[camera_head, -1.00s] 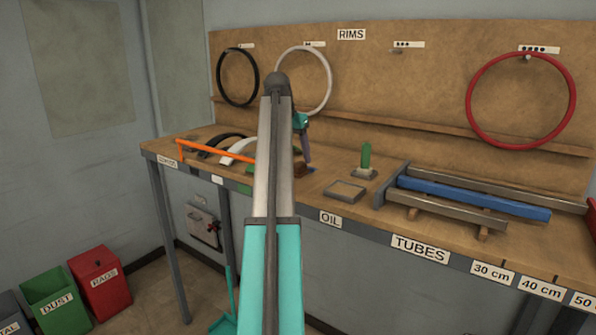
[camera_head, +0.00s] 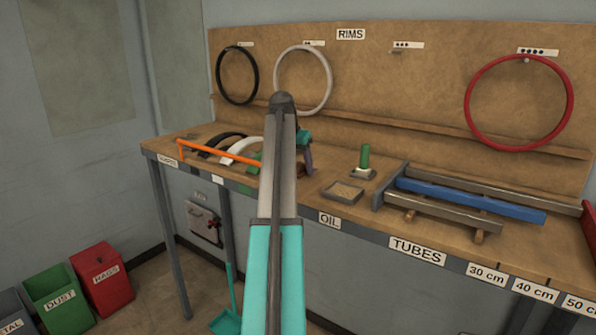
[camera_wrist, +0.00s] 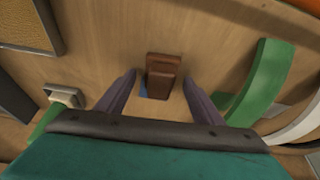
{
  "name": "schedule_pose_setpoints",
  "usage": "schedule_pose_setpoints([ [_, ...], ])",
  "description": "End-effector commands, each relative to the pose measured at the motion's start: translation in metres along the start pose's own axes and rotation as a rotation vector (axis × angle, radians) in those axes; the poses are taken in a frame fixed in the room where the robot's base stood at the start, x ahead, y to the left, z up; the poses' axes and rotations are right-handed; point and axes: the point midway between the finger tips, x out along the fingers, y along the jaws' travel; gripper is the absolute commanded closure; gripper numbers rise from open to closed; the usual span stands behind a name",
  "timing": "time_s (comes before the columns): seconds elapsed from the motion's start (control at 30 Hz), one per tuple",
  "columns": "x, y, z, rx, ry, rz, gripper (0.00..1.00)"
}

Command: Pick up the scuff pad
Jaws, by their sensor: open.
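The scuff pad looks to be the reddish-brown block (camera_wrist: 163,75) in the middle of the wrist view. It sits on the wooden bench top, with a bit of blue showing beside its base. My gripper (camera_wrist: 158,80) is open, with one purple-grey finger to the left of the block and one to the right. A gap shows on both sides, and nothing is held. In the head view my gripper (camera_head: 308,158) is low over the bench, partly hidden behind my arm, and the block is mostly hidden there.
A green curved fender (camera_wrist: 262,82) stands close right of the right finger in the wrist view. A green cylinder on a small base (camera_head: 364,158) and a shallow tray (camera_head: 343,191) stand right of my gripper. An orange bar (camera_head: 215,150) runs along the bench at left.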

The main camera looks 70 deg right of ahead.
Motion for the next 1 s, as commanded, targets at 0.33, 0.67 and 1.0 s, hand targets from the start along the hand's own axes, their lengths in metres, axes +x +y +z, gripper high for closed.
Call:
schedule_pose_setpoints([
  [0.33, -0.0003, -0.0006, 0.0003, -0.001, 0.000, 0.000, 0.41],
  [0.67, -0.0006, -0.0010, 0.0004, -0.001, 0.000, 0.000, 0.84],
  [1.0, -0.0048, -0.0013, -0.0013, -0.002, 0.000, -0.001, 0.84],
])
